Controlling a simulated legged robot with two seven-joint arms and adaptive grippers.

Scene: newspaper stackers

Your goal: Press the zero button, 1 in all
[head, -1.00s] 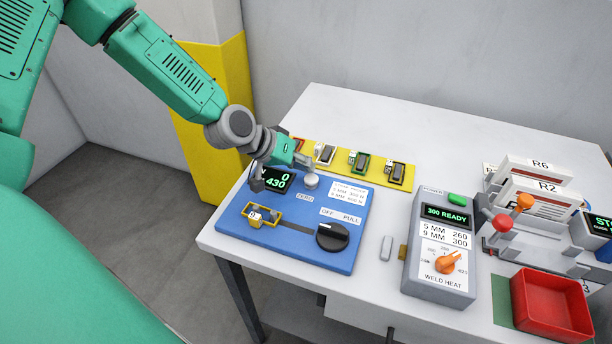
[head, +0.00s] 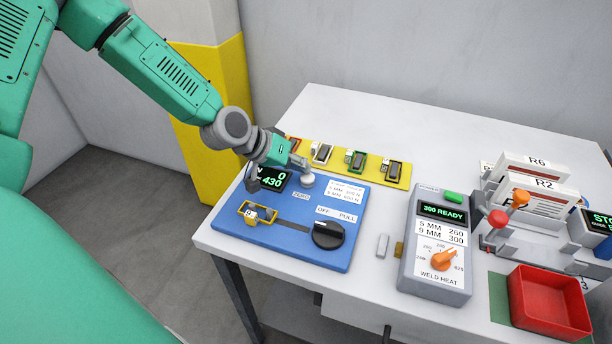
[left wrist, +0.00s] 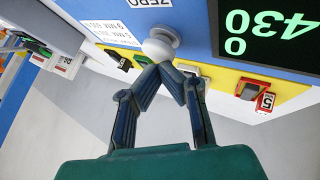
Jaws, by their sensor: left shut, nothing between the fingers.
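The zero button (head: 307,180) is a pale round knob on the blue panel (head: 290,250), above a ZERO label (head: 301,196). It also shows in the left wrist view (left wrist: 160,45). My left gripper (head: 303,167) is shut and empty, with its fingertips at the button. In the left wrist view the fingertips (left wrist: 165,68) meet in a point over the button's lower edge. I cannot tell whether they touch or press it. The dark display (head: 270,179) beside it reads 0 and 430 in green. My right gripper is not in view.
The blue panel also holds a yellow-framed slider (head: 260,213) and a black OFF/PULL knob (head: 328,235). A yellow strip (head: 340,159) with small clips lies behind. A grey WELD HEAT box (head: 436,245) and a red tray (head: 548,303) stand to the right.

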